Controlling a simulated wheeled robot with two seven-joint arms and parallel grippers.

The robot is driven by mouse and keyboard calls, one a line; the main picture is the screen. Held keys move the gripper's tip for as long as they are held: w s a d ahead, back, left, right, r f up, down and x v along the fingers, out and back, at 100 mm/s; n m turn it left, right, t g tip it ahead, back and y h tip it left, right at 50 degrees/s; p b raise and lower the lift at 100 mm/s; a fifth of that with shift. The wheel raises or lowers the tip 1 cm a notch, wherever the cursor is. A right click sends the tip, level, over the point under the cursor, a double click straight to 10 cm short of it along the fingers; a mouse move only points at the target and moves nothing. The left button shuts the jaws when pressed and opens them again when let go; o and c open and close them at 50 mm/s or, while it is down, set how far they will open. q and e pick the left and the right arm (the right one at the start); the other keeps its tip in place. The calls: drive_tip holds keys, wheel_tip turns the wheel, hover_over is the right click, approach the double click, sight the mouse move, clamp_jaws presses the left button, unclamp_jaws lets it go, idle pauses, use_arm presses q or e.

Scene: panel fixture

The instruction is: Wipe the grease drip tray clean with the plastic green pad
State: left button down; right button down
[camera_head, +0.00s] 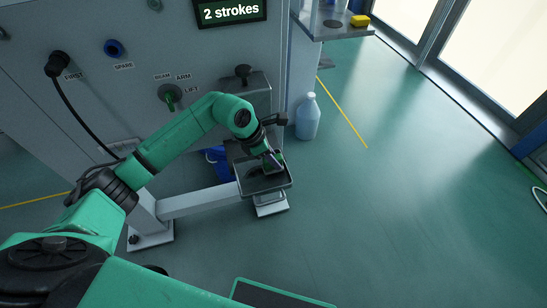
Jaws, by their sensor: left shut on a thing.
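The grease drip tray (286,184) is a dark, shallow tray with a grey rim. It sits low at the foot of the panel, at the picture's middle. My left gripper (272,164) reaches down over the tray, its fingers pointing into it. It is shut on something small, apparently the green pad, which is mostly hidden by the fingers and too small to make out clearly. Dark patches show on the tray floor around the fingertips; I cannot tell grease from shadow. I cannot tell whether the pad touches the tray floor. My right gripper is out of view.
A display (231,12) on the panel reads "2 strokes". A bluish jug (308,118) stands on the floor right of the tray. A yellow block (360,20) lies on a shelf (330,30) at the upper right. A black cable hangs at left. The floor at right is clear.

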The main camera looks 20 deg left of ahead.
use_arm(q)
drive_tip(key=shift+f+b, duration=0.55)
drive_tip(key=shift+f, duration=0.1)
drive_tip(key=shift+a, duration=0.1)
